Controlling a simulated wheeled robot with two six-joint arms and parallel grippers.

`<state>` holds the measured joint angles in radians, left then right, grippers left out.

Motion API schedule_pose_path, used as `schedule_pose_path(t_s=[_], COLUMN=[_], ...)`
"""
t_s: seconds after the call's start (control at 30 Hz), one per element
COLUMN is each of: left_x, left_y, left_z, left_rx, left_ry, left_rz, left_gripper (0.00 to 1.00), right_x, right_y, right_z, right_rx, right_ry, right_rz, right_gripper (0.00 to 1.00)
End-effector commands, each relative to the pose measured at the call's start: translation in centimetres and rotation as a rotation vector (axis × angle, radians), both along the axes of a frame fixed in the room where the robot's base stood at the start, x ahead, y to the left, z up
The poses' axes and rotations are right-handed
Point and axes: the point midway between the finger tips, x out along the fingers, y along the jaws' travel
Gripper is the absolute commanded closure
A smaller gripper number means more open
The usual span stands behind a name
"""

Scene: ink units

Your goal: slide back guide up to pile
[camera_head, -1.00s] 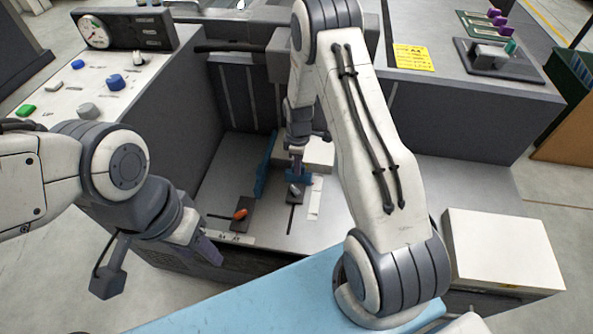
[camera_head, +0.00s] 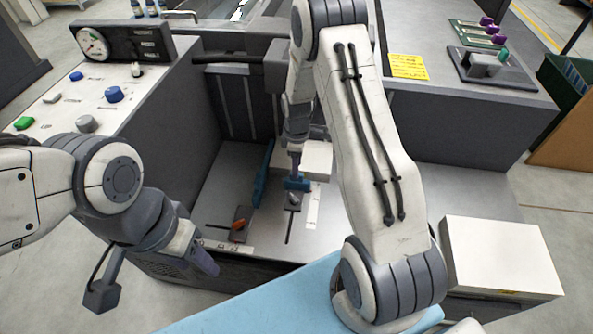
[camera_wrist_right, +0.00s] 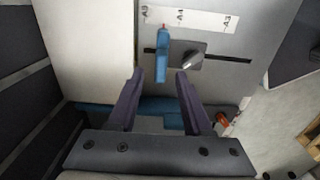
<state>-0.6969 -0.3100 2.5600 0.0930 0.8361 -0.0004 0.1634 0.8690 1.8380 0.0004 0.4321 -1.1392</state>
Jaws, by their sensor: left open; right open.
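The back guide (camera_head: 297,184) is a small blue plate on the feeder floor, with a grey lever (camera_head: 293,200) beside it over a dark slot. The white pile (camera_head: 318,158) lies behind it. In the right wrist view the guide (camera_wrist_right: 163,56) stands a small gap to the right of the pile (camera_wrist_right: 95,45). My right gripper (camera_wrist_right: 160,76) is open, its fingertips either side of the guide's near end, with no clear contact; the head view mostly hides them. My left gripper (camera_head: 207,265) is open and empty at the feeder's front left.
A taller blue side guide (camera_head: 263,174) stands left of the pile, with an orange lever (camera_head: 238,225) at its slot. A size label (camera_wrist_right: 190,18) runs beside the back guide's slot. A control panel (camera_head: 95,95) is at left, a white block (camera_head: 500,255) at right.

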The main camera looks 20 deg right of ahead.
Motion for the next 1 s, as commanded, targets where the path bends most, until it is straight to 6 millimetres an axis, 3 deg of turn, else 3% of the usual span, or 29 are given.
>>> schedule_pose_path(t_s=[0.1, 0.3, 0.67, 0.7, 0.8, 0.83, 0.93, 1.0], left_x=[0.0, 0.0, 0.0, 0.0, 0.0, 0.0, 0.0, 0.0], left_y=[0.0, 0.0, 0.0, 0.0, 0.0, 0.0, 0.0, 0.0], left_z=[0.5, 0.8, 0.9, 0.9, 0.9, 0.9, 0.9, 0.9], left_rx=[0.0, 0.0, 0.0, 0.0, 0.0, 0.0, 0.0, 0.0], left_ry=[0.0, 0.0, 0.0, 0.0, 0.0, 0.0, 0.0, 0.0], left_rz=[0.0, 0.0, 0.0, 0.0, 0.0, 0.0, 0.0, 0.0], left_gripper=[0.5, 0.5, 0.5, 0.5, 0.5, 0.5, 0.5, 0.5], right_x=[0.1, 0.1, 0.0, 0.0, 0.0, -0.1, -0.6, -1.7], right_y=[0.1, 0.1, 0.1, 0.1, 0.5, 0.9, 3.3, 6.0], right_z=[2.8, 5.6, 6.4, 6.4, 6.7, 7.0, 9.0, 11.1], right_rx=[-0.001, 0.0, 0.0, 0.0, 0.0, 0.001, 0.004, 0.008], right_ry=[-0.004, -0.004, 0.0, 0.0, -0.002, -0.003, -0.011, -0.016], right_rz=[0.001, 0.001, 0.001, 0.001, -0.001, -0.002, -0.017, -0.038], right_gripper=[0.5, 0.5, 0.5, 0.54, 0.92, 1.0, 1.0, 1.0])
